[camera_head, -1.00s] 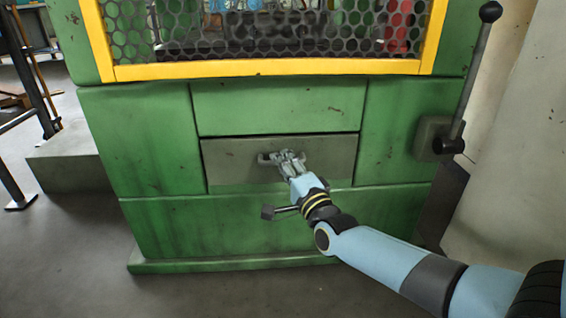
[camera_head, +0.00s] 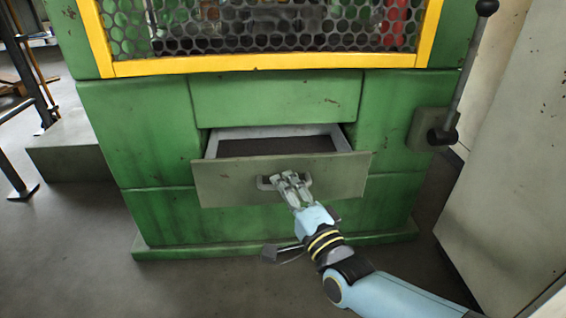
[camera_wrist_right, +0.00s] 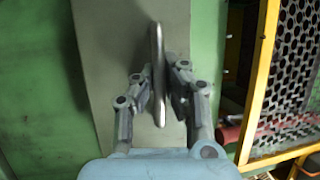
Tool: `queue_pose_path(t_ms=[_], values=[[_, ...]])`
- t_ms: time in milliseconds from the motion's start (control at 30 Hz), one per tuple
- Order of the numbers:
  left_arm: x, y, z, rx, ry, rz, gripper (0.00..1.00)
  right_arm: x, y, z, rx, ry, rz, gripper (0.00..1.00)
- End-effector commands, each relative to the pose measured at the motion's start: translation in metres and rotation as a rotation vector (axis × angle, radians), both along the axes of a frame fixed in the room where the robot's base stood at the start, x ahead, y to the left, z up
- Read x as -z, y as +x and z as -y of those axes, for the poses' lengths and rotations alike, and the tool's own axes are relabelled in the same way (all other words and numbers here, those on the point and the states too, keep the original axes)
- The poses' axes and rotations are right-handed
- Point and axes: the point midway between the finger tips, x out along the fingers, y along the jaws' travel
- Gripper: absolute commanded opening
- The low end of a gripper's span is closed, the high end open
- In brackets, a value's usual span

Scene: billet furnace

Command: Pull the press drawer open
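The press drawer (camera_head: 225,183) has a grey front and stands partly out of the green press (camera_head: 275,98). Its light inner rim and dark, empty-looking inside show from above. My right gripper (camera_head: 287,180) is at the drawer's bar handle (camera_head: 264,184) in the head view. In the right wrist view, the handle (camera_wrist_right: 157,70) runs between the two fingers of the right gripper (camera_wrist_right: 160,92), and the fingers are closed in around it. The grey drawer front (camera_wrist_right: 105,50) lies behind. My left gripper is not in either view.
A yellow-framed mesh guard (camera_head: 270,30) is above the drawer. A lever with a black knob (camera_head: 463,75) stands on the press's right side. A pale cabinet or wall (camera_head: 510,150) is at the right. Dark floor (camera_head: 70,260) is clear at front left.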

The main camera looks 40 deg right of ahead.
Motion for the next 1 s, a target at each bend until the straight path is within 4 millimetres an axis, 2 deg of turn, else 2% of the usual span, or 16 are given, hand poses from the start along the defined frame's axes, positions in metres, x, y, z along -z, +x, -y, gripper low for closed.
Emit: queue_pose_path(t_ms=[100, 300, 500, 867, 900, 1000], values=[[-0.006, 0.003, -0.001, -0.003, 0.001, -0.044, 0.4, 0.001, -0.021, -0.012, 0.001, 0.0, -0.009, 0.0], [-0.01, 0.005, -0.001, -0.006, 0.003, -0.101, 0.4, 0.003, -0.043, -0.025, 0.0, -0.002, -0.009, 0.0], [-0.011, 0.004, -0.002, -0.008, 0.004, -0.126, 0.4, 0.003, -0.051, -0.031, -0.001, -0.003, -0.01, 0.0], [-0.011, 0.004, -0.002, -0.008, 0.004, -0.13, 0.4, 0.004, -0.052, -0.031, -0.001, -0.002, -0.01, 0.0], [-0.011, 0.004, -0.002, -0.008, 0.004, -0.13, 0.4, 0.004, -0.052, -0.031, -0.001, -0.002, -0.01, 0.08], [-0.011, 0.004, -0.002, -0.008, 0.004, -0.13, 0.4, 0.004, -0.052, -0.031, -0.001, -0.002, -0.009, 0.21]])
